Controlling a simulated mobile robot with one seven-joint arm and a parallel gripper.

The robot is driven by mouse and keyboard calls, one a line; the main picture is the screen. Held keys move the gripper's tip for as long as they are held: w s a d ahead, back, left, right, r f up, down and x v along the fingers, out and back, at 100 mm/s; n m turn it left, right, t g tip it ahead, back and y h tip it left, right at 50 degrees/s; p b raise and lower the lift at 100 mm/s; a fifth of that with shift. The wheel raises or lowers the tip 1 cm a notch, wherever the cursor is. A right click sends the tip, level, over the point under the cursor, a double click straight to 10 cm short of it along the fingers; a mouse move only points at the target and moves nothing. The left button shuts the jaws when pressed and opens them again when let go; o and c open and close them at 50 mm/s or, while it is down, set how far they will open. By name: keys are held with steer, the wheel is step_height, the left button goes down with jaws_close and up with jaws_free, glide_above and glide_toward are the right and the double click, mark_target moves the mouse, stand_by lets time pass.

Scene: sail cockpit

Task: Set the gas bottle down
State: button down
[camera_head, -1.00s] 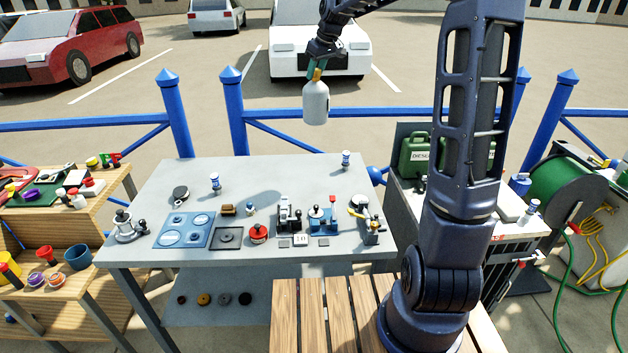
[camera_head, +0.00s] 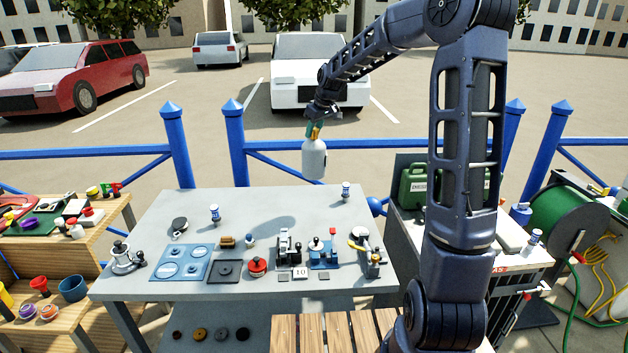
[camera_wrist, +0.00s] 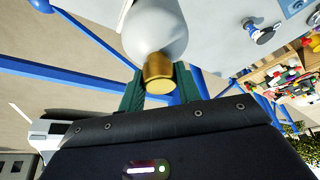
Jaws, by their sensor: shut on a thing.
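The gas bottle (camera_head: 314,159) is a grey-white cylinder with a rounded shoulder and a brass-coloured neck. My gripper (camera_head: 314,128) is shut on it near the neck and holds it upright, above the far edge of the grey table (camera_head: 290,204). In the wrist view the bottle (camera_wrist: 158,32) shows its shoulder and brass cap, with my gripper's green fingers (camera_wrist: 158,92) on either side of the neck. The bottle's lower end is cut off in that view. A shadow lies on the tabletop below and to the left of the bottle.
Small canisters stand at the back (camera_head: 345,192) and left (camera_head: 214,215). The back middle is mostly clear. A blue railing (camera_head: 270,142) runs behind; a green jerrycan (camera_head: 417,184) stands right.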

mark_target(314, 170)
step_height(314, 170, down, 16)
stand_by(0.7)
steer(key=shift+f, duration=0.1)
steer(key=c, duration=1)
jaws_free()
